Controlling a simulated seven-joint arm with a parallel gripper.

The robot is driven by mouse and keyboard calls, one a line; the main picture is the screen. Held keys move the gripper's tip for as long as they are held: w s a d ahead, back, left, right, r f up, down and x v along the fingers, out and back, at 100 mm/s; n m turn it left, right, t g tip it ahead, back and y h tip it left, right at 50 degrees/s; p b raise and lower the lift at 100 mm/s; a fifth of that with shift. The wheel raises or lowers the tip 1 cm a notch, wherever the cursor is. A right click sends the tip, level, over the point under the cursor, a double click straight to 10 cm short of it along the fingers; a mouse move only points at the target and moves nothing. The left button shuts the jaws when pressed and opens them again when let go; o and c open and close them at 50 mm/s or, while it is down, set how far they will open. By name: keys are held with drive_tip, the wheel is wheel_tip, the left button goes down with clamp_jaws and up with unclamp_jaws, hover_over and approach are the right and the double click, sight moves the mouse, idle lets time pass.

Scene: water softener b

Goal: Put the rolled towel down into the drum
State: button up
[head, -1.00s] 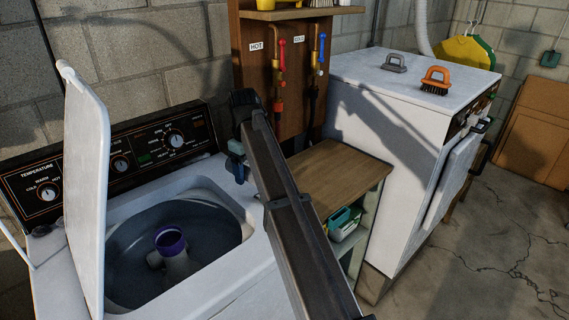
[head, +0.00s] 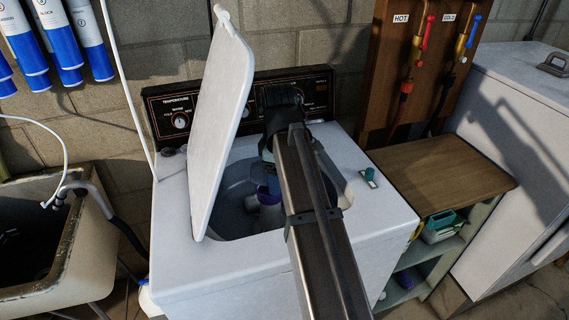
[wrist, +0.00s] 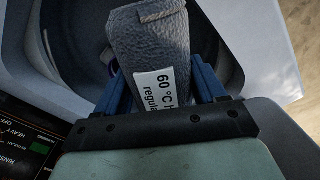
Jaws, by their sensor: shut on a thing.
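My gripper (wrist: 156,72) is shut on the rolled towel (wrist: 150,35), a grey textured roll with a white "60 °C" label. Its blue fingers press on both sides of it. In the head view the arm covers most of my gripper, which is over the back part of the washer opening; I cannot make out the towel there. The drum (head: 233,203) is a dark round tub below the opening, with a purple-capped agitator (head: 268,197) at its middle. In the wrist view the dark drum opening (wrist: 78,40) shows behind the towel, which looks above it.
The washer lid (head: 215,120) stands raised at the opening's left. The control panel (head: 180,115) rises behind. A small teal item (head: 370,176) lies on the washer top at right. A sink (head: 85,245) is left; a wooden-topped shelf (head: 440,170) is right.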

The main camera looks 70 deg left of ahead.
drive_tip(key=n, duration=0.2)
drive_tip(key=shift+d+f+n, duration=0.1)
drive_tip(key=shift+d+n, duration=0.25)
drive_tip(key=shift+n, duration=0.05)
drive_tip(key=n, duration=0.3)
drive_tip(key=shift+n, duration=0.3)
drive_tip(key=shift+f+n, duration=0.1)
drive_tip(key=shift+n, duration=0.2)
wheel_tip(320, 180, down, 21)
drive_tip(key=shift+f, duration=0.15)
drive_tip(key=o, duration=1.2)
wheel_tip(320, 180, up, 14)
